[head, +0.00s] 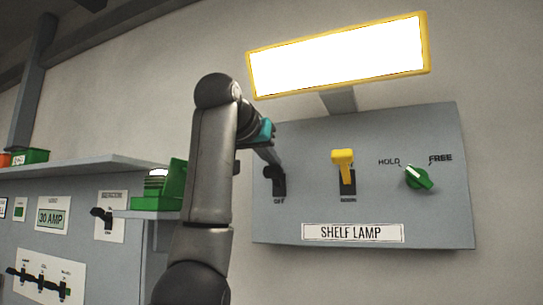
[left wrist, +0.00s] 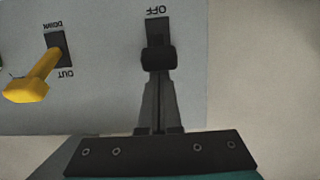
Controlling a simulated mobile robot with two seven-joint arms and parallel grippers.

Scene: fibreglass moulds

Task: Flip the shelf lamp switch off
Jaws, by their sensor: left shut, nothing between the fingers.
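The shelf lamp panel (head: 440,215) is a grey board on the wall with a "SHELF LAMP" label. Its black switch (head: 279,185) is at the left, above the word OFF. In the left wrist view, where the lettering is upside down, the switch lever (left wrist: 158,62) stands at the end of its slot away from OFF. My left gripper (head: 273,160) is shut and empty, its fingertips (left wrist: 158,82) right at the lever; whether they touch it I cannot tell. The lamp (head: 340,55) above is bright white in a yellow frame. My right gripper is out of view.
A yellow lever (head: 343,160), also in the left wrist view (left wrist: 35,80), and a green HOLD/FREE knob (head: 418,177) sit right of the switch. Left are a shelf (head: 80,166), a green bin (head: 173,185) and a second panel with switches. Bare wall surrounds the lamp.

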